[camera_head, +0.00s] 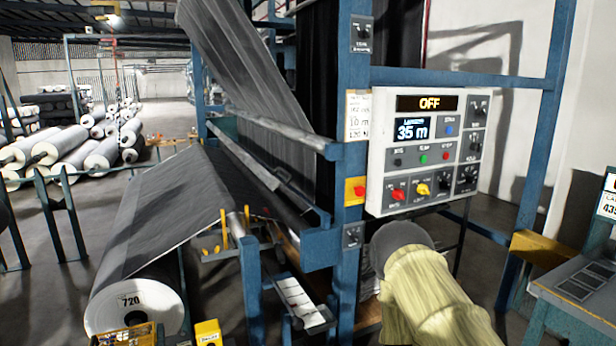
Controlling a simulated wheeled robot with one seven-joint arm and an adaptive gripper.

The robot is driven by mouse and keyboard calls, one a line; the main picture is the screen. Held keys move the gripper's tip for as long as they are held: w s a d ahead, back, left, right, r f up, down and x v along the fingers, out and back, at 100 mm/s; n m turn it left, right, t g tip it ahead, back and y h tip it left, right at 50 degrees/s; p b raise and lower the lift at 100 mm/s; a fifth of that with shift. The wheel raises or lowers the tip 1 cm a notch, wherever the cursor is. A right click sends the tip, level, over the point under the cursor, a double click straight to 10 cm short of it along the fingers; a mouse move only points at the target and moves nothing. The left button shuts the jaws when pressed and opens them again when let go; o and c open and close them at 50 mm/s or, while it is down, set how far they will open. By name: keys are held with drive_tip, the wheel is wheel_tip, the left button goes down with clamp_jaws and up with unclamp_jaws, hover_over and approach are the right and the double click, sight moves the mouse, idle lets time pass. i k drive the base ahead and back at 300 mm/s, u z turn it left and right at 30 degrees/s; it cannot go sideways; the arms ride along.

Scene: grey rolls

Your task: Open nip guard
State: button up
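I cannot tell for sure which part is the nip guard. A long, narrow grey panel (246,163) slants along the rollers of the blue machine frame, under the dark fabric web, and may be it. Its hinge or handle is not clear. The control panel (425,150) on the frame reads OFF and 35 m, with several knobs and buttons. My gripper does not show. A pale yellow wrinkled sleeve with a grey round end, probably part of my arm, stands in front of the panel's lower edge.
A large fabric roll marked 720 (135,305) lies at the lower left. A yellow box (208,333) stands beside it. A blue-grey bench (575,290) is at the right. Several rolls (75,150) are stacked at the far left.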

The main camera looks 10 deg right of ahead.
sight(268, 178)
drive_tip(key=z, duration=1.05)
drive_tip(key=i, duration=0.7)
drive_tip(key=u, duration=1.55)
